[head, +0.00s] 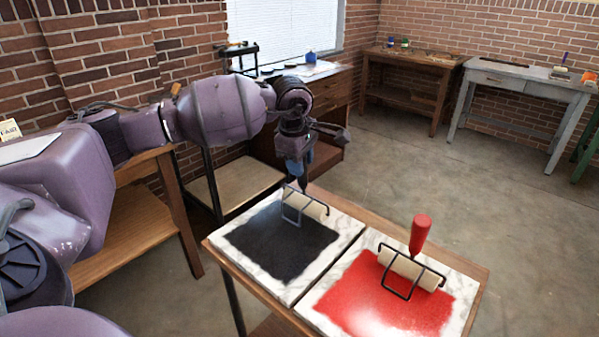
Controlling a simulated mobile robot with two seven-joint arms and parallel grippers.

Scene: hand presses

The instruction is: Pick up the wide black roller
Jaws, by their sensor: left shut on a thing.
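The black-handled roller (312,206) has a pale cylinder and a black wire frame. It rests on or just above the black ink patch (275,246) of the left marble slab; I cannot tell which. My left gripper (299,168) points down over it and is shut on its upright handle, which the fingers mostly hide. A second roller (410,268) with a red handle (420,232) lies on the red ink patch (365,305) of the right slab, apart from the gripper. My right gripper is not in view.
Both slabs stand on a small wooden table (468,277). A wooden cabinet (333,92) with items stands behind my left gripper. A wooden bench (410,60) and a grey table (520,80) line the back wall. The floor (420,165) between is clear.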

